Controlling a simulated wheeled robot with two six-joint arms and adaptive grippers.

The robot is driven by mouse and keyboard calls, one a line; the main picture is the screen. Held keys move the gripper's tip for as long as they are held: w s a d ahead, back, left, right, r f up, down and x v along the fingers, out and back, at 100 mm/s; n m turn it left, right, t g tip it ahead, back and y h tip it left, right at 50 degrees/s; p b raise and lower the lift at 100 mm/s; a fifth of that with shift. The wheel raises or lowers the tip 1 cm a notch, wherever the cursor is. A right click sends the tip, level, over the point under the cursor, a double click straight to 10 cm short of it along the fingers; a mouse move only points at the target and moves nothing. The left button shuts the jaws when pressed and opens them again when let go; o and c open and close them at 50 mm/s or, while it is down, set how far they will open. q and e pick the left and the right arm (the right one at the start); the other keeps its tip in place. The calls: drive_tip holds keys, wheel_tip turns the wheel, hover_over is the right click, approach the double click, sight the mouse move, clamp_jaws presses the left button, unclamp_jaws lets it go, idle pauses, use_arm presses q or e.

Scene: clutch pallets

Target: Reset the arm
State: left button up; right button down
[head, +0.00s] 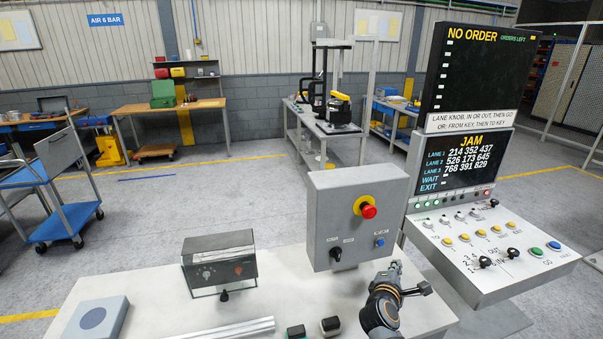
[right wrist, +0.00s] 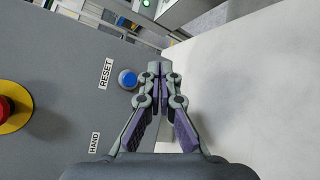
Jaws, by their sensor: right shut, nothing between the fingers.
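The grey control box (head: 340,225) stands on the white table with a red emergency button on a yellow ring (head: 368,210), a black selector knob (head: 336,254) and a blue button (head: 380,242). In the right wrist view the blue button (right wrist: 127,79) sits beside the label RESET. My right gripper (head: 395,267) is shut and empty, just in front of and below the box's right side. In the right wrist view its fingertips (right wrist: 160,70) are close to the right of the blue button; whether they touch the box I cannot tell. My left gripper is not in view.
The right console (head: 490,250) has knobs and buttons; its screen (head: 460,163) reads JAM, and the upper screen (head: 478,70) reads NO ORDER. A glass-fronted box (head: 220,262), a grey block (head: 97,318) and metal rails (head: 225,331) are on the table (head: 150,285).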

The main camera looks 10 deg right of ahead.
drive_tip(key=s+a+f+m+g+y, duration=0.1)
drive_tip(key=s+f+m+g+y, duration=0.1)
drive_tip(key=s+f+m, duration=0.3)
drive_tip(key=s+a+f+m+g+y, duration=0.1)
drive_tip(key=s+a+f+m+g, duration=0.15)
drive_tip(key=s, duration=0.35)
drive_tip(key=s+a+f+m+g+y, duration=0.1)
drive_tip(key=s+a+m+g+y, duration=0.2)
drive_tip(key=s, duration=0.4)
drive_tip(key=s+a+m+g+y, duration=0.1)
drive_tip(key=s+a+m+y, duration=0.25)
drive_tip(key=s+a, duration=0.35)
drive_tip(key=s+d+f+m+b, duration=0.1)
drive_tip(key=d+f, duration=0.1)
drive_tip(key=f, duration=1.2)
drive_tip(key=s+d+f+b, duration=0.1)
drive_tip(key=s+d+f, duration=0.1)
drive_tip(key=f, duration=1.1)
drive_tip(key=s+d+f+g+b, duration=0.1)
drive_tip(key=s+f+g+b, duration=0.1)
drive_tip(key=s+f, duration=1.7)
drive_tip(key=shift+f+m, duration=0.3)
drive_tip(key=shift+f, duration=0.45)
